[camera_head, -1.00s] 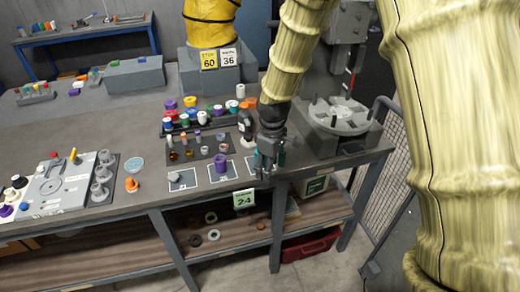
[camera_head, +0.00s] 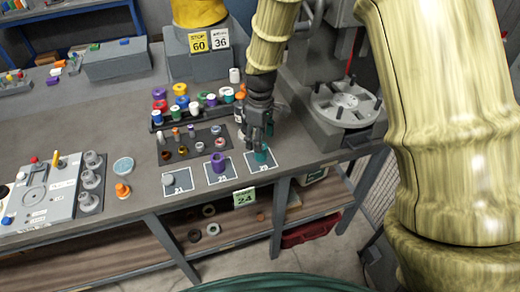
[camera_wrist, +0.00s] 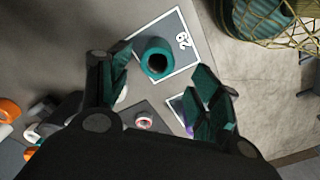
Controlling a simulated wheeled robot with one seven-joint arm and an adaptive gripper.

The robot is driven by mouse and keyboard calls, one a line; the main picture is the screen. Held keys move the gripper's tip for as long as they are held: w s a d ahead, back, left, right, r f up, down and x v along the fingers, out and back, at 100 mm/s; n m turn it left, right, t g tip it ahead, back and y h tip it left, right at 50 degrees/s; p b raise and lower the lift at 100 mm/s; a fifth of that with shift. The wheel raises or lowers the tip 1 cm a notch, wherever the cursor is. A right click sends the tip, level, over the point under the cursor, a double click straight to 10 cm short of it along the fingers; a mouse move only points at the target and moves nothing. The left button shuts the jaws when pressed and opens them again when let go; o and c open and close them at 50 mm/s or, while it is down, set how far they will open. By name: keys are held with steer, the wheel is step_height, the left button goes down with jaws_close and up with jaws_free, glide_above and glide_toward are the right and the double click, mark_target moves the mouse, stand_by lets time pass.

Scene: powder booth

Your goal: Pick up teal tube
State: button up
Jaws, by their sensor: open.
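The teal tube (camera_wrist: 155,58) stands upright on the white-framed pad marked 29 (camera_wrist: 183,40), its dark hole facing the wrist camera. In the head view the teal tube (camera_head: 262,154) shows just below my gripper (camera_head: 259,135), partly hidden by the fingers. In the wrist view my gripper (camera_wrist: 165,95) is open and empty. Its two fingers are spread, with the tube between and beyond them. I cannot tell the exact gap between fingertips and tube.
A purple tube (camera_head: 218,162) stands on the neighbouring pad 25. A grey tray (camera_head: 180,153) holds several small rings and pegs. A rack of coloured spools (camera_head: 160,118) is behind. The table's front edge, with tag 24 (camera_head: 245,197), is close. A grey machine (camera_head: 345,105) stands right.

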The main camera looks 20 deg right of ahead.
steer(key=shift+w+f, duration=0.1)
steer(key=shift+f, duration=0.6)
steer(key=shift+f+p, duration=0.25)
steer(key=shift+p, duration=0.1)
steer(key=shift+d+f+p, duration=0.2)
steer(key=shift+f+p, duration=0.55)
steer(key=shift+f, duration=0.4)
steer(key=shift+f+p, duration=0.35)
steer(key=shift+f, duration=0.95)
steer(key=c, duration=1.2)
